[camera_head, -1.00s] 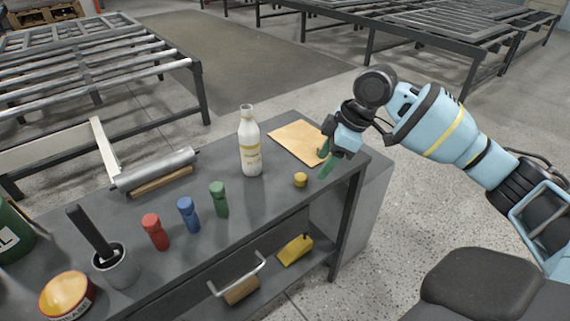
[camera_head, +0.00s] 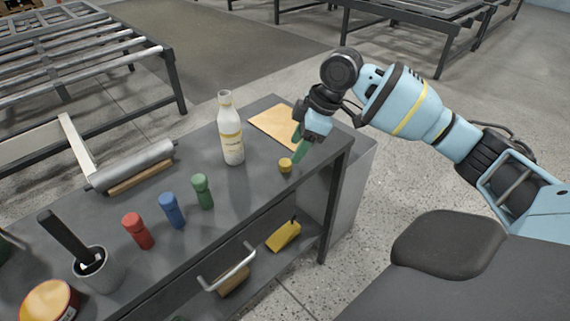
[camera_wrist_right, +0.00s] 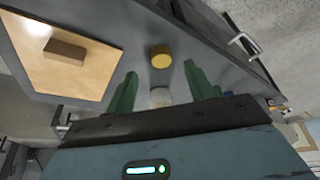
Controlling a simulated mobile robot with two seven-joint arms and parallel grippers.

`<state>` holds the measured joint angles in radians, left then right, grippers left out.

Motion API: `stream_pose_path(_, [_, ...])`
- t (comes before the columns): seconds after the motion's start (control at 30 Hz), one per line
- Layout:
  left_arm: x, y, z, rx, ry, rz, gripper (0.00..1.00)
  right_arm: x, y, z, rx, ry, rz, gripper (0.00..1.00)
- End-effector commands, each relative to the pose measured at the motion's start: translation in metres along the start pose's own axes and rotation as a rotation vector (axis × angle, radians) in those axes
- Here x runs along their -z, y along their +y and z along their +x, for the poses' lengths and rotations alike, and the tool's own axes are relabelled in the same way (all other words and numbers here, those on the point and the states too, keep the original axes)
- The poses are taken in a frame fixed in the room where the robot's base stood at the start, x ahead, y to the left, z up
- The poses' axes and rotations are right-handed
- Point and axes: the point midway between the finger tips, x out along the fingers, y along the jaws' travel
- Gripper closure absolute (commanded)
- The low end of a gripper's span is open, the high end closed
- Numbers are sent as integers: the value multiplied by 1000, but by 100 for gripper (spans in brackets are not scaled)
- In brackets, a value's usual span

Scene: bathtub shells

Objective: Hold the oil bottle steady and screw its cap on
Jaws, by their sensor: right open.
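The oil bottle (camera_head: 231,140), white with a pale label and a clear, uncapped neck, stands upright on the grey workbench (camera_head: 255,186). The yellow cap (camera_head: 285,166) lies on the bench to the right of the bottle, apart from it. My right gripper (camera_head: 300,147) has green fingers and is just above and right of the cap, not around it. In the right wrist view the fingers (camera_wrist_right: 160,85) are spread and empty, with the cap (camera_wrist_right: 161,57) beyond the gap between them. My left gripper is out of view.
A tan board (camera_head: 272,124) lies behind the cap. Red (camera_head: 138,231), blue (camera_head: 172,210) and green (camera_head: 202,191) small bottles stand to the left. A roller (camera_head: 130,165) and a grey pot (camera_head: 98,271) are farther left. A yellow item (camera_head: 284,236) lies on the lower shelf.

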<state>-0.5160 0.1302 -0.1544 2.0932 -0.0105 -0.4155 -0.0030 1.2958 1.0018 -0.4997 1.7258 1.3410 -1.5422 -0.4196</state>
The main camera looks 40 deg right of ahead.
Motion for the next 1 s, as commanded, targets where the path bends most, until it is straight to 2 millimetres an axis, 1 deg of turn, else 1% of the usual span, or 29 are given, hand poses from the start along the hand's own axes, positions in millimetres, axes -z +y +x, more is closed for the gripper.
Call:
stream_pose_path(0.17, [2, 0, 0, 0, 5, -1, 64, 0, 0, 0, 0, 0, 0, 46])
stream_pose_path(0.27, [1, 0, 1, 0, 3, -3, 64, 1, 0, 6, 1, 1, 0, 46])
stream_pose_path(0.37, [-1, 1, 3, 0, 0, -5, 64, 3, -1, 17, 2, 0, -1, 46])
stream_pose_path(0.5, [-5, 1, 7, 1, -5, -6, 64, 5, -2, 38, 3, -1, 1, 46])
stream_pose_path(0.6, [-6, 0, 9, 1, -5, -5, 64, 5, -2, 49, 1, -1, 0, 46])
stream_pose_path(0.7, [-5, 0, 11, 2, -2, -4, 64, 5, -1, 52, -1, 0, 0, 46])
stream_pose_path(0.97, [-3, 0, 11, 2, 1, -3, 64, 5, -1, 52, -1, 0, 0, 46])
stream_pose_path(1.0, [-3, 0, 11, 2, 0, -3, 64, 5, -1, 52, -1, 0, 0, 49])
